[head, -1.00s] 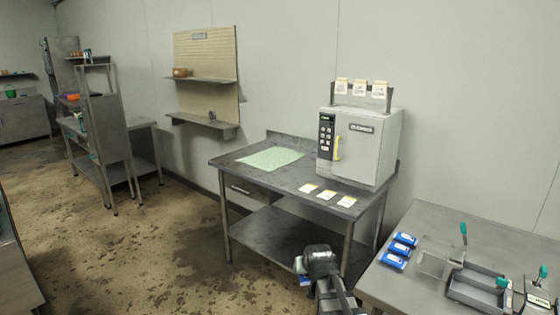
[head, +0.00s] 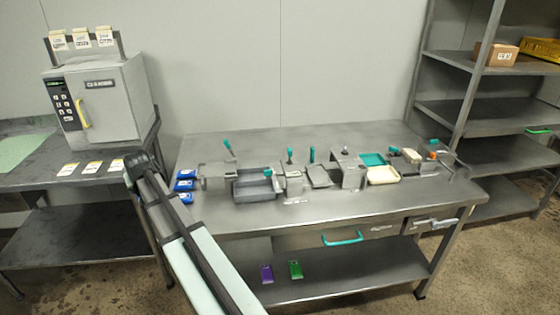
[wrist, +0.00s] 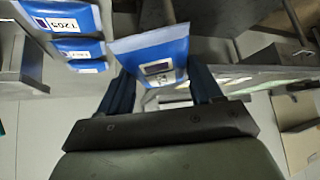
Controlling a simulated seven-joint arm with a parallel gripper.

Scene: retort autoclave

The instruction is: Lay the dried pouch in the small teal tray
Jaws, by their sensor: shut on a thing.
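My gripper (wrist: 160,88) is shut on a blue pouch (wrist: 175,50) with a pale top edge and a small dark-framed label, in the wrist view. In the head view my arm reaches up near the left end of the right-hand steel table, and I cannot make out the held pouch there. Several other blue pouches (wrist: 78,48) lie to its left in the wrist view; they also lie in a column on the table's left end in the head view (head: 187,174). The small teal tray (head: 372,159) is toward the table's right side, far from my gripper, behind a cream tray.
A grey tray (head: 256,188), metal fixtures (head: 348,172) and teal-handled levers stand between the pouches and the teal tray. The autoclave (head: 100,100) is on the left table beside white cards (head: 93,167). The steel table's (head: 300,215) front strip is clear.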

